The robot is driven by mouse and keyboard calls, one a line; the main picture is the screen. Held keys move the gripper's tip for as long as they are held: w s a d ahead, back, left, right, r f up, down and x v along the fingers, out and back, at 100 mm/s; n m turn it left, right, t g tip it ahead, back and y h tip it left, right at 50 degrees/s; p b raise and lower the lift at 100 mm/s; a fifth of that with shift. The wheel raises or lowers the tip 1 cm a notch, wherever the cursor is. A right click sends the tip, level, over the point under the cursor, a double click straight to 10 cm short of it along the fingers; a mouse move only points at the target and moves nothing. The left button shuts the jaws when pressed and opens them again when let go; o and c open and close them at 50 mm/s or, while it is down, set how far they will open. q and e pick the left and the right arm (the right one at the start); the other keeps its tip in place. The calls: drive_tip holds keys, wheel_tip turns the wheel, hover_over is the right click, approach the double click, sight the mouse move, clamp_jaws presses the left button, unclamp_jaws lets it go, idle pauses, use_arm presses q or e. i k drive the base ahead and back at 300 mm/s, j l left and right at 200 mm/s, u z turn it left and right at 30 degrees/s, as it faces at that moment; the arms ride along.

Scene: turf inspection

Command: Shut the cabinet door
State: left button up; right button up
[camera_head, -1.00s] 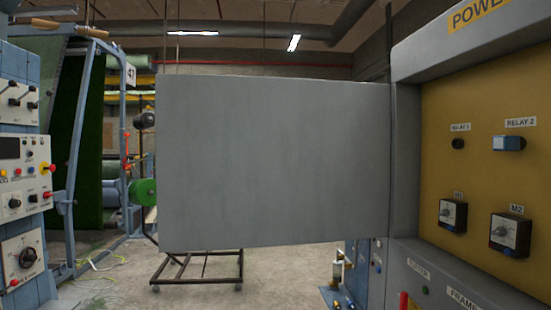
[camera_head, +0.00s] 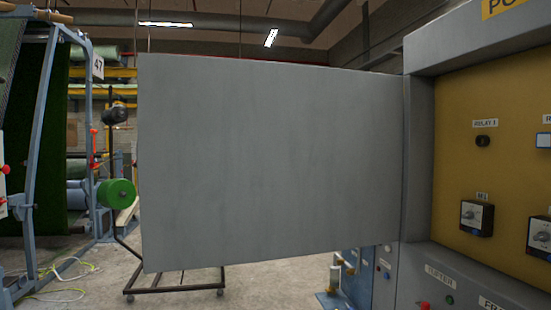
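The cabinet door (camera_head: 270,165) is a plain grey panel that stands wide open. It reaches left from the cabinet's left edge and fills the middle of the view. The grey cabinet (camera_head: 418,150) is at the right, with its mustard-yellow inner panel (camera_head: 510,110) uncovered. That panel bears a relay marked RELAY 1 (camera_head: 482,141) and a dial marked M1 (camera_head: 475,218). Neither of my grippers is in view.
A dark wheeled frame (camera_head: 180,288) stands on the floor behind the door. A blue machine frame (camera_head: 45,130) and a green reel (camera_head: 116,193) are at the left. Yellow-green cables (camera_head: 60,280) lie on the floor at lower left.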

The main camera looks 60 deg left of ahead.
sight(240, 161)
drive_tip(key=k+j, duration=0.15)
drive_tip(key=j, duration=0.45)
drive_tip(key=k+j+z, duration=0.15)
drive_tip(key=j, duration=0.45)
drive_tip(key=k+j, duration=0.15)
drive_tip(key=j, duration=0.45)
drive_tip(key=k+j+z, duration=0.15)
drive_tip(key=j, duration=0.45)
drive_tip(key=k+j, duration=0.2)
drive_tip(key=j, duration=0.35)
drive_tip(key=k+j+z, duration=0.1)
drive_tip(key=j, duration=0.45)
drive_tip(key=k+j+z, duration=0.1)
drive_tip(key=k+j, duration=0.2)
drive_tip(key=j, duration=0.25)
drive_tip(key=k+j, duration=0.25)
drive_tip(key=j, duration=0.3)
drive_tip(key=z, duration=0.05)
